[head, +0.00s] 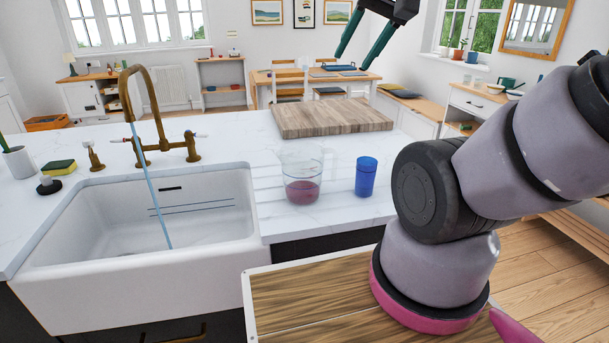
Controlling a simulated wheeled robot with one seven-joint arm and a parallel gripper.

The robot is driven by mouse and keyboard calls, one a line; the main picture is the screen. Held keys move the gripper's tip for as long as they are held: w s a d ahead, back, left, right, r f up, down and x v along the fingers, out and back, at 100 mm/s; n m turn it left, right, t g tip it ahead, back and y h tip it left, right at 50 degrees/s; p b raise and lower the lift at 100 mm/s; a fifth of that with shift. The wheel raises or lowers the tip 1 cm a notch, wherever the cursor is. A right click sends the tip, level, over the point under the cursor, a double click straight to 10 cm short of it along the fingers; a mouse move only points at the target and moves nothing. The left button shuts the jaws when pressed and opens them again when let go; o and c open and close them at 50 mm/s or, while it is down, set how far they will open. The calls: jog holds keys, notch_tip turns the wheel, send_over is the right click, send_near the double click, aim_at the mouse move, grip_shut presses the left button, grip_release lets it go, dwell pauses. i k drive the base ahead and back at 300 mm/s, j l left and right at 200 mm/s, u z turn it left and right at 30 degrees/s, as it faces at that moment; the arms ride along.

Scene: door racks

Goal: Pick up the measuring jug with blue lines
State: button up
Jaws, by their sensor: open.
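A clear measuring jug (302,176) stands upright on the white counter, right of the sink. It holds a dark pink liquid in its lower half.
A blue cup (366,177) stands close to the jug's right. A wooden chopping board (330,117) lies behind them. The white sink (150,215) with a brass tap (150,110) is to the left. Bare counter lies between jug and board.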

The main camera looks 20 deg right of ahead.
aim_at(302, 162)
jog(key=j+z, duration=0.1)
jog(key=j, duration=0.35)
jog(key=k+j+z, duration=0.15)
jog(key=j, duration=0.25)
jog(key=k+j+z, duration=0.1)
jog(key=j, duration=0.35)
jog(key=k+j+z, duration=0.1)
jog(key=j, duration=0.3)
jog(key=j+z, duration=0.1)
jog(key=j, duration=0.3)
jog(key=k+j+z, duration=0.15)
jog(key=j, duration=0.25)
jog(key=i+j, duration=0.2)
jog(key=i, duration=0.15)
